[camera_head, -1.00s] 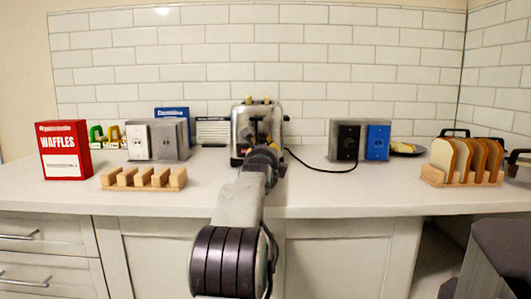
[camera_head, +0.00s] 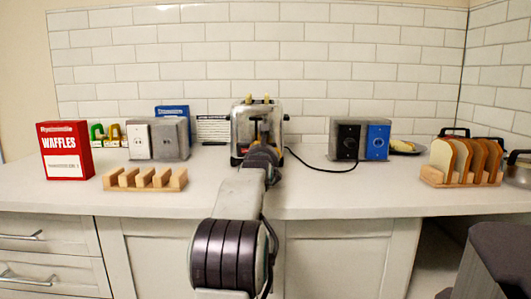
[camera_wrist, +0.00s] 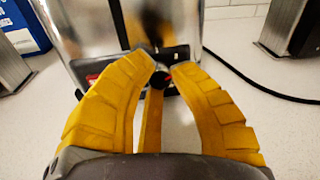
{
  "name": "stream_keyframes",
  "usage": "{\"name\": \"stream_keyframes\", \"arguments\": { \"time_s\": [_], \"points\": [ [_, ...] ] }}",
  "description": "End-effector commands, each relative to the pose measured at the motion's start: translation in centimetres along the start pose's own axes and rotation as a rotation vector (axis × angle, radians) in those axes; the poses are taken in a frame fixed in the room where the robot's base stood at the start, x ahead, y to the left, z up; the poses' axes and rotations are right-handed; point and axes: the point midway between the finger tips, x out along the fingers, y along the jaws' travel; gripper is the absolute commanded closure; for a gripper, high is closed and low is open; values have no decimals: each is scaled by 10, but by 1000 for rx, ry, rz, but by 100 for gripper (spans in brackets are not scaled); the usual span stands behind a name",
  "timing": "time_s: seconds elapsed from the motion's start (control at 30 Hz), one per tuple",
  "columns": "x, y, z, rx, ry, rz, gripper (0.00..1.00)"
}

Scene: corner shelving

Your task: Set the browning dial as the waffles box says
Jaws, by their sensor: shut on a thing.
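The shiny metal toaster (camera_head: 241,118) stands at the back middle of the counter, with items showing in its top slots. My arm reaches to its front and hides much of it. In the wrist view the toaster's lower front (camera_wrist: 88,30) fills the top middle. My gripper's yellow fingers (camera_wrist: 163,72) are closed around a small black dial (camera_wrist: 158,82) low on that front.
A wooden rack (camera_head: 144,180) stands empty at front left. A rack of bread slices (camera_head: 466,160) is at the right. Grey outlet boxes (camera_head: 174,138) (camera_head: 343,140) flank the toaster. A black cord (camera_head: 318,165) runs right from it.

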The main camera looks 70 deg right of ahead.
Motion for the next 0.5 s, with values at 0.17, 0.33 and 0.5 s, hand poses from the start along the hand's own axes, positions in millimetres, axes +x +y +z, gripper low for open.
{"name": "stream_keyframes", "arguments": {
  "time_s": [0.17, 0.33, 0.5],
  "points": [
    [0, 0, 4, 8, -8, -1, 100],
    [0, 0, 4, 7, -9, -1, 100],
    [0, 0, 4, 7, -8, -1, 71]
  ]
}}
